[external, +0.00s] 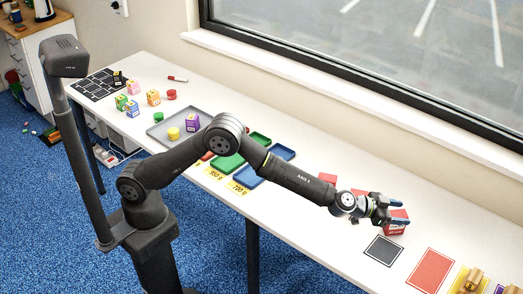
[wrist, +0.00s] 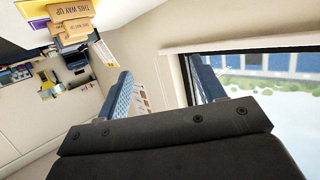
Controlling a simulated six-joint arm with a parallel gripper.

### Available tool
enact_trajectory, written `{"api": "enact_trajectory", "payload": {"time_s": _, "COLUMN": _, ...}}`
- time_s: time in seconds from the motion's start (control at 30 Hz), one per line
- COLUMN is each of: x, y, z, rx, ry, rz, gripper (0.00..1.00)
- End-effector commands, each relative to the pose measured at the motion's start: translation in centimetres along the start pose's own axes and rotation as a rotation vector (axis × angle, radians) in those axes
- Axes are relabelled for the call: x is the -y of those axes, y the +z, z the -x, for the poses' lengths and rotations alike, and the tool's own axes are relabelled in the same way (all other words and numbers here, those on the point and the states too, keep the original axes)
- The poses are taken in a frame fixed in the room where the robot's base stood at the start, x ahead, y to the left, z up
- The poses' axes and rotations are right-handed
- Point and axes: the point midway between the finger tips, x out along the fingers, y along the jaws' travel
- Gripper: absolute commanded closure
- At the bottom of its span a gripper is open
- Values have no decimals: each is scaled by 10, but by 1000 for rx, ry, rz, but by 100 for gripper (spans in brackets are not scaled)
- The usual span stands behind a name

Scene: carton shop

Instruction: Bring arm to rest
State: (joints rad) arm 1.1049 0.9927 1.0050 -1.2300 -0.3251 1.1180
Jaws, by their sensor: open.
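My gripper (external: 392,206) is at the far right end of my outstretched arm, over the right part of the white table. In the wrist view its two blue fingers (wrist: 165,92) stand wide apart with nothing held between them. A red carton (external: 397,228) stands just below and behind the fingers in the external view and is partly hidden by them. I cannot tell if they touch it. The wrist view looks sideways at the wall and window, and does not show this carton.
A dark mat (external: 384,251) and a red mat (external: 431,272) lie near the gripper. Brown cartons (wrist: 72,22) show in the wrist view. A grey tray (external: 160,131), a green tray (external: 228,166) and small coloured cartons lie further left. The window (external: 400,50) runs behind the table.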

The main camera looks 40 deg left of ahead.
Motion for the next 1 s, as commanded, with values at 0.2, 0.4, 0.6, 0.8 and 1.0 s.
{"api": "enact_trajectory", "payload": {"time_s": 0.2, "x": 7, "y": -10, "z": 21, "rx": 1, "ry": -22, "rz": 6, "gripper": 37}}
{"api": "enact_trajectory", "payload": {"time_s": 0.4, "x": 46, "y": -12, "z": 29, "rx": 0, "ry": -52, "rz": 15, "gripper": 37}}
{"api": "enact_trajectory", "payload": {"time_s": 0.6, "x": 85, "y": -14, "z": 40, "rx": -1, "ry": -78, "rz": 24, "gripper": 37}}
{"api": "enact_trajectory", "payload": {"time_s": 0.8, "x": 122, "y": -13, "z": 55, "rx": 0, "ry": -98, "rz": 30, "gripper": 37}}
{"api": "enact_trajectory", "payload": {"time_s": 1.0, "x": 158, "y": -12, "z": 72, "rx": 0, "ry": -113, "rz": 35, "gripper": 37}}
